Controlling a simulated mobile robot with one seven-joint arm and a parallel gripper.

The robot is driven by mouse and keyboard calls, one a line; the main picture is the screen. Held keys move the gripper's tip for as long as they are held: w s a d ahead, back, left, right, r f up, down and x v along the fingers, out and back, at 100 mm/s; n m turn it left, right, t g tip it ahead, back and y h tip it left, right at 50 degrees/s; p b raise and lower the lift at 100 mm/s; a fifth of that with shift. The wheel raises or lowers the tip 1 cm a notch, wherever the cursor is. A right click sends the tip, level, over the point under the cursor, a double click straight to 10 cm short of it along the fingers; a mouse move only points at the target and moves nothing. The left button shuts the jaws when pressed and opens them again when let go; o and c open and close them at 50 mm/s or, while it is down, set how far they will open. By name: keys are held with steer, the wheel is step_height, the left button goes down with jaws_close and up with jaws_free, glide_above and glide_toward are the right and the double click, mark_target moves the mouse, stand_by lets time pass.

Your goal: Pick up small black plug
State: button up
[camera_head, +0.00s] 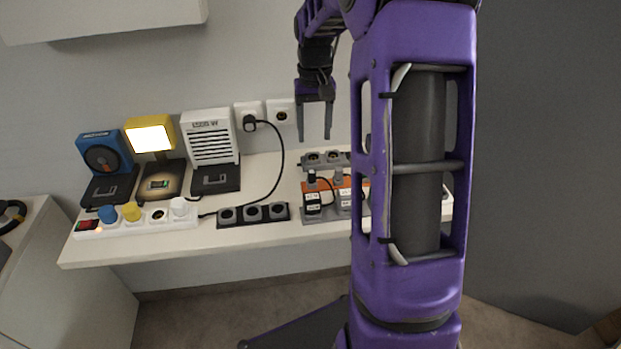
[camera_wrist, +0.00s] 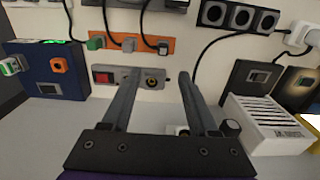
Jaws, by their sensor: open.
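A small black plug (camera_head: 311,176) sits at the orange connector strip on the table; it shows in the wrist view (camera_wrist: 163,48) with a black cable. A second, larger-looking black plug (camera_head: 249,123) is in the left wall socket, with its cable hanging to the table. I cannot tell by name alone which one is meant. My gripper (camera_head: 315,138) points down, open and empty, above the grey socket unit behind the orange strip. In the wrist view its fingers (camera_wrist: 158,76) stand apart, with the small plug beyond their tips. My arm hides the table's right part in the head view.
A black three-socket strip (camera_head: 253,213) lies left of the orange strip (camera_head: 343,184). A white power strip (camera_head: 150,219) is further left. A blue device (camera_head: 103,152), a yellow lamp (camera_head: 151,137) and a white slatted unit (camera_head: 208,140) stand behind it.

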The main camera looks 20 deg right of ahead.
steer(key=b, duration=0.1)
glide_above(312, 172)
steer(key=f, duration=0.7)
steer(key=shift+w+d, duration=0.15)
steer(key=shift+d, duration=0.15)
steer(key=f, duration=0.3)
steer(key=f+b, duration=0.1)
steer(key=shift+a+f, duration=0.25)
steer(key=shift+a, duration=0.1)
steer(key=shift+f, duration=0.5)
steer(key=shift+c, duration=0.2)
jaws_close()
